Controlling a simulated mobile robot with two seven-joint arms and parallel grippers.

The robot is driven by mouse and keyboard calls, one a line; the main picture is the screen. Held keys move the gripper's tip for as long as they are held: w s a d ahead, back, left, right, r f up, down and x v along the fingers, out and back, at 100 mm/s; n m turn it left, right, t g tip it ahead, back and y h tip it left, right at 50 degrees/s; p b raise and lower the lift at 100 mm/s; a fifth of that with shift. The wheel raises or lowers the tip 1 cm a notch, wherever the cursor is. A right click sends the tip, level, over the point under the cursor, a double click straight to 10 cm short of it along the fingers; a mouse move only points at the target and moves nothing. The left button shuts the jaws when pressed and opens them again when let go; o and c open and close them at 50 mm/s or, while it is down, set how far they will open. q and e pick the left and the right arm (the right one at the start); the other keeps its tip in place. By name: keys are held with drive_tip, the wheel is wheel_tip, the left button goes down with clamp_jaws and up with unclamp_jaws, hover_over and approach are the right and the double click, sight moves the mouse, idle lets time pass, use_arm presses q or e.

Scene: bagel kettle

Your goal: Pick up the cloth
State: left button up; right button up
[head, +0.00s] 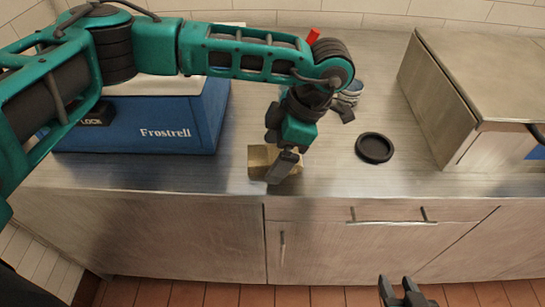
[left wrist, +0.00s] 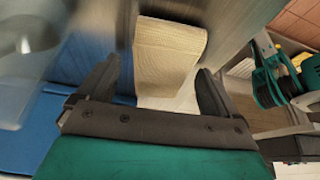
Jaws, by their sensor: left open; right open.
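The cloth (head: 258,155) is a tan folded piece lying on the metal counter near its front edge, partly hidden behind my left gripper. In the left wrist view the cloth (left wrist: 168,50) shows as a ribbed tan block ahead of and between the spread fingers. My left gripper (head: 284,167) is open and points down over the right part of the cloth. I cannot tell whether a finger touches the cloth. My right gripper (head: 405,288) is open and empty, low in front of the cabinet.
A blue Frostrell cooler (head: 180,125) stands left of the cloth. A black round disc (head: 374,148) lies to the right, with a metal box (head: 460,95) beyond it. A small red thing (head: 312,36) and a grey striped object (head: 350,92) are behind my left arm. The counter front centre-right is clear.

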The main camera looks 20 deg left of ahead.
sight(276, 154)
use_arm(q)
drive_tip(key=shift+f, duration=0.1)
idle(0.3)
drive_tip(key=c, duration=1)
drive_tip(key=shift+c, duration=0.2)
drive_tip(key=shift+r+p, duration=0.4)
drive_tip(key=shift+r, duration=0.1)
wheel_tip(276, 154, up, 20)
drive_tip(key=shift+f+p, duration=0.2)
drive_tip(key=shift+p, duration=0.15)
